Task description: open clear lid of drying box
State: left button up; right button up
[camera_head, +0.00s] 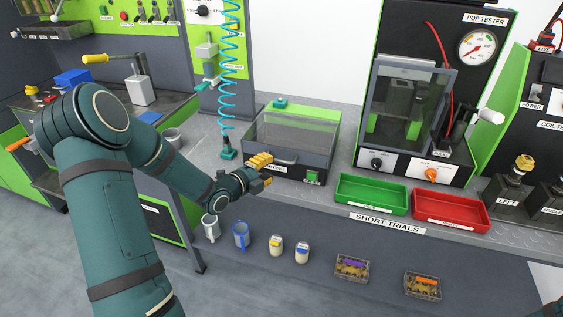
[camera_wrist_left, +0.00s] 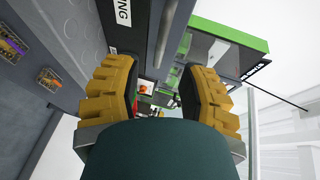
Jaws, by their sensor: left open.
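The drying box (camera_head: 316,158) is a low dark grey case on the bench with a green strip at the back and a green switch at its front right. Its clear lid (camera_head: 290,138) lies down over the top, so it looks shut. My left gripper (camera_head: 263,172) is at the front left of the box, close to the lid's front edge, and partly covers the front label. I cannot tell whether it touches. In the left wrist view its two yellow ribbed fingers (camera_wrist_left: 164,92) are apart with nothing held between them. My right gripper is out of view.
The pop tester (camera_head: 425,85) stands to the right of the box. A green tray (camera_head: 372,207) and a red tray (camera_head: 450,222) lie before it. Mugs (camera_head: 241,233), small jars (camera_head: 302,254) and parts boxes (camera_head: 352,284) line the front. A coiled blue hose (camera_head: 230,90) hangs behind my wrist.

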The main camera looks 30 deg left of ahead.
aim_at(281, 161)
pick_arm(q)
jog(key=x, duration=0.6)
jog(key=shift+w, duration=0.3)
grip_shut()
